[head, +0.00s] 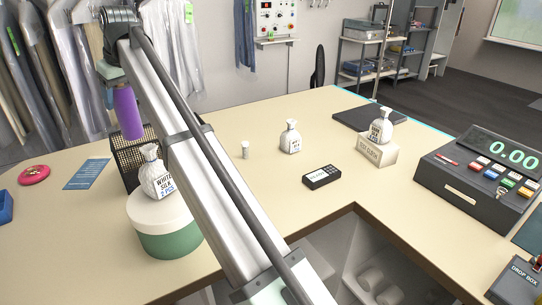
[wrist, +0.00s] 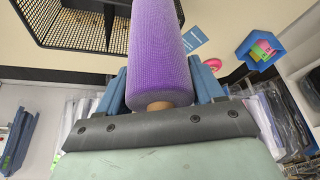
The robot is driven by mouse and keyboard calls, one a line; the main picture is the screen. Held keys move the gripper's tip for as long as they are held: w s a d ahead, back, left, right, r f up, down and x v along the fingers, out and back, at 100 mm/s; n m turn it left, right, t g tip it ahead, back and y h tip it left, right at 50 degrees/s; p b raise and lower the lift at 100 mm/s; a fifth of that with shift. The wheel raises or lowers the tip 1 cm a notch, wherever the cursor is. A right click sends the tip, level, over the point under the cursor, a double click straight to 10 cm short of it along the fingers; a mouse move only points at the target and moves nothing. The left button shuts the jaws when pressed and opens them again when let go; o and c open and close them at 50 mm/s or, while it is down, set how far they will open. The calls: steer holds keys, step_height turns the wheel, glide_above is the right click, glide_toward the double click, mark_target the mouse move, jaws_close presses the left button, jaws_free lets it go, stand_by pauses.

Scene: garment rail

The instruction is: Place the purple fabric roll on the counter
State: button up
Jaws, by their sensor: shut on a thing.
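The purple fabric roll (head: 127,112) hangs upright below my gripper in the head view, at the far left side of the counter (head: 240,170). Its lower end is in front of or beside the black mesh basket (head: 125,165); I cannot tell how far apart they are. In the wrist view the purple roll (wrist: 157,50) sits between the two blue fingers of my gripper (wrist: 155,90), which is shut on it. The mesh basket (wrist: 75,35) shows behind the roll there. The fingers are mostly hidden by my arm in the head view.
A white bag (head: 153,172) stands on a green and white round box (head: 165,225) near the basket. A blue card (head: 87,174) and a pink disc (head: 34,174) lie left. Bare counter lies between these.

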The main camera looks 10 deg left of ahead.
steer(key=w+d+m+t+h, duration=0.1)
steer(key=w+d+m, duration=0.2)
steer(key=w+d, duration=0.85)
steer(key=w+d+m, duration=0.2)
steer(key=w+d, duration=0.2)
steer(key=d, duration=1.4)
steer(key=w+d+m+t+h, duration=0.1)
steer(key=w+d+m, duration=0.2)
steer(key=w+d, duration=0.8)
steer(key=s+d+m+t+h, duration=0.1)
steer(key=s+d+m, duration=0.2)
steer(key=d, duration=1.8)
steer(key=s+d+m+h, duration=0.1)
steer(key=s+d+m, duration=0.25)
steer(key=d, duration=1.85)
step_height(320, 180, down, 21)
steer(key=shift+s+d+f, duration=0.15)
steer(key=shift+s+d, duration=0.05)
steer(key=shift+s, duration=0.05)
steer(key=shift+f, duration=0.1)
steer(key=o, duration=1.3)
steer(key=shift+c, duration=0.2)
